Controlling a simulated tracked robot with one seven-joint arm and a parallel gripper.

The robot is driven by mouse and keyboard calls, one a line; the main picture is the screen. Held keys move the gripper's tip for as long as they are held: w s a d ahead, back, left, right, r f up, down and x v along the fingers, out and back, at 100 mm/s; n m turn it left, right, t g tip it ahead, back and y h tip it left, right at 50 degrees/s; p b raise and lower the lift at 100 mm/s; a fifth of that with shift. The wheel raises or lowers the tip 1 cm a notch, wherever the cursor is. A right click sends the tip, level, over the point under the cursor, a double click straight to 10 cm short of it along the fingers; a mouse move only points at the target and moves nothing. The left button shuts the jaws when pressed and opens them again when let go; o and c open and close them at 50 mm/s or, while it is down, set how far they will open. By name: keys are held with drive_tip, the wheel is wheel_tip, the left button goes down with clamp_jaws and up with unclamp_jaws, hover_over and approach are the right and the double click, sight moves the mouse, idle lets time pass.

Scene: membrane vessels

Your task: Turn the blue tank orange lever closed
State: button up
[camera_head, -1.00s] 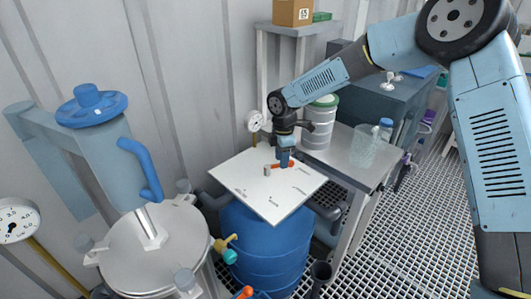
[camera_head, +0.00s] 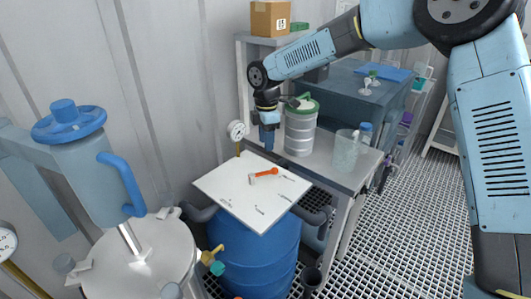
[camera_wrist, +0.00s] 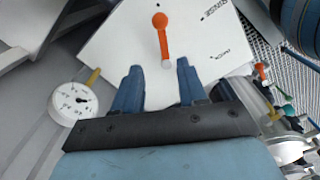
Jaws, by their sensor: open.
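The blue tank (camera_head: 262,252) stands in the middle of the head view, with a white square panel (camera_head: 236,201) on top. The orange lever (camera_head: 266,172) lies on the panel, pointing right from a pale pivot. It also shows in the wrist view (camera_wrist: 161,35), beyond my fingers, with its pale pivot end nearest to the gap between them. My gripper (camera_head: 267,150) is pointed down near the panel's back edge, apart from the lever. In the wrist view my gripper (camera_wrist: 158,82) has its two blue fingers spread with nothing between them.
A steel vessel (camera_head: 150,255) with a blue handwheel (camera_head: 68,121) stands at the left. A gauge (camera_head: 237,130) stands behind the panel. A grey table (camera_head: 325,172) with a metal canister (camera_head: 300,132) and a clear beaker (camera_head: 346,151) is at the right. Grating floor lies open further right.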

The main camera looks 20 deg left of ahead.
drive_tip(key=shift+r, duration=1.4)
drive_tip(key=s+d+r+m+t, duration=0.1)
drive_tip(key=d+r+m, duration=0.35)
drive_tip(key=d, duration=0.55)
drive_tip(key=d+r+m+t, duration=0.1)
drive_tip(key=d+r+m, duration=0.4)
drive_tip(key=d, duration=0.5)
drive_tip(key=s+d+r+m+t, duration=0.1)
drive_tip(key=d+r+m, duration=0.2)
drive_tip(key=d+r, duration=0.5)
drive_tip(key=s+d+m+t, duration=0.1)
drive_tip(key=s+d+m, duration=0.6)
drive_tip(key=s+d, duration=0.3)
drive_tip(key=s+d+f+m+t, duration=0.1)
drive_tip(key=s+d+m, duration=0.6)
drive_tip(key=d, duration=0.8)
drive_tip(key=s, duration=0.3)
drive_tip(key=shift+d+t, duration=0.2)
drive_tip(key=shift+t, duration=0.1)
drive_tip(key=shift+s+f, duration=0.1)
drive_tip(key=shift+s, duration=0.1)
